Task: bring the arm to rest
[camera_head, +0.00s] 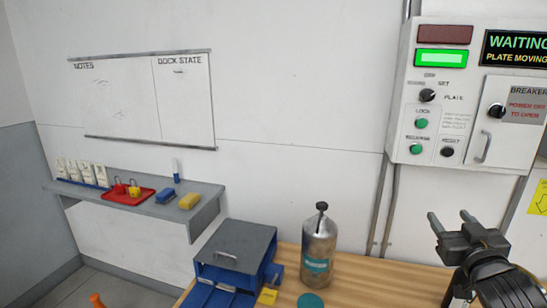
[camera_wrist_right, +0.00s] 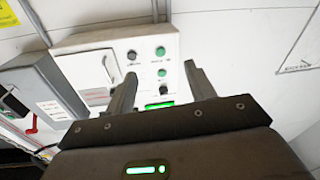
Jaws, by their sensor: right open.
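My right gripper (camera_head: 455,222) is raised at the lower right of the head view, in front of the wall and below the control box. Its two fingers are apart with nothing between them. In the right wrist view the open fingers (camera_wrist_right: 160,88) point toward the control box (camera_wrist_right: 115,65), with a gap between them and the box. In the head view the control box (camera_head: 400,150) has a lit green lamp (camera_head: 441,58) and a sign (camera_head: 516,48) reading "WAITING" and "PLATE MOVING". My left gripper is not in view.
A wooden bench (camera_head: 375,285) holds a metal canister (camera_head: 318,250) and a blue and grey box (camera_head: 235,255). A wall shelf (camera_head: 195,205) holds a red tray (camera_head: 128,196), a blue block and a yellow block. A whiteboard (camera_head: 140,105) hangs above. A grey switch box (camera_wrist_right: 42,85) flanks the control box.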

